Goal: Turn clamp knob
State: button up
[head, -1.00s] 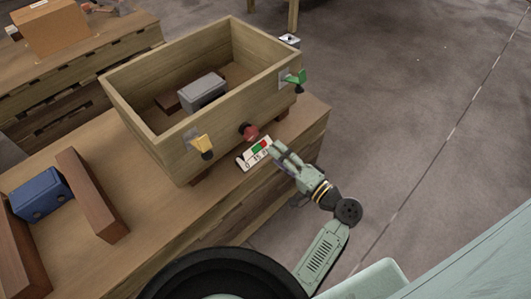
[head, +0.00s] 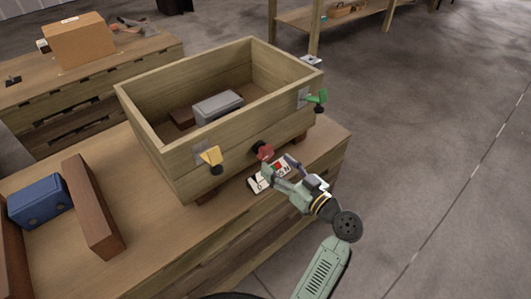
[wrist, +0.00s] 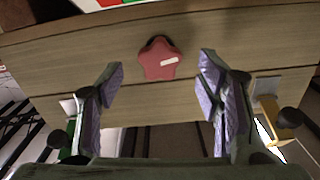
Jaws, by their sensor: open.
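The clamp knob is a red, star-shaped knob (head: 264,151) on the front wall of the wooden box (head: 190,168). In the wrist view the knob (wrist: 160,60) shows a white mark on its right side. It lies between and beyond my open fingertips, and neither finger touches it. My gripper (head: 279,168) is just in front of the knob in the head view. In the wrist view my gripper (wrist: 160,80) has its two fingers spread wide with nothing between them. A white card (head: 260,181) with red and green fields and numbers lies below the knob, partly hidden by my gripper.
A yellow clamp (head: 211,157) and a green clamp (head: 317,97) flank the knob on the box wall. A grey block (head: 218,106) lies inside the box. A blue block (head: 41,199) stands between brown bars at left. Open floor lies to the right.

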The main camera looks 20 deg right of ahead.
aim_at(268, 157)
jog(key=p+x, duration=0.1)
jog(key=x, duration=0.5)
jog(key=shift+w, duration=0.15)
jog(key=shift+c, duration=0.2)
jog(key=c, duration=1.1)
jog(key=shift+c, duration=0.2)
jog(key=shift+m, duration=0.4)
